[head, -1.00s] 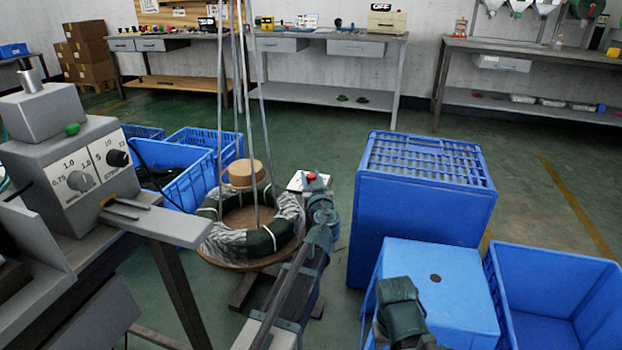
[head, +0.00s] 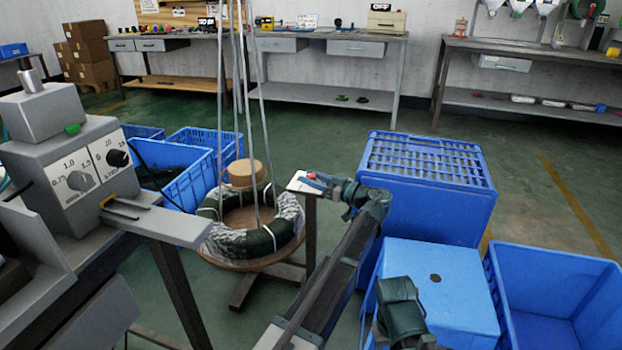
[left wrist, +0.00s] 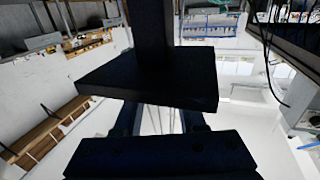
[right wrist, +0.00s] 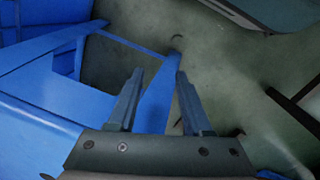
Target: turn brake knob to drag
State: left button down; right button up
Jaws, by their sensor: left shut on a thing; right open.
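The brake knob (head: 311,175) is a small red part at a white plate (head: 298,184) on top of a dark post (head: 310,225). My left gripper (head: 319,181) reaches it from the right and is shut on it; the fingers cover much of the knob. The plate's markings are too small to read. In the left wrist view a dark plate and post (left wrist: 150,75) hide the tips of my left gripper (left wrist: 162,115). My right gripper (right wrist: 156,80) is open and empty, over floor and a blue crate edge.
A grey machine with dials (head: 65,170) stands at the left. Blue crates (head: 425,215) fill the right, with an open crate (head: 550,300) at the lower right. Green floor lies behind.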

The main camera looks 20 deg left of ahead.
pick_arm(q)
jog(key=shift+n+g, duration=0.4)
jog(key=shift+g, duration=0.2)
jog(key=c, duration=0.5)
grip_release()
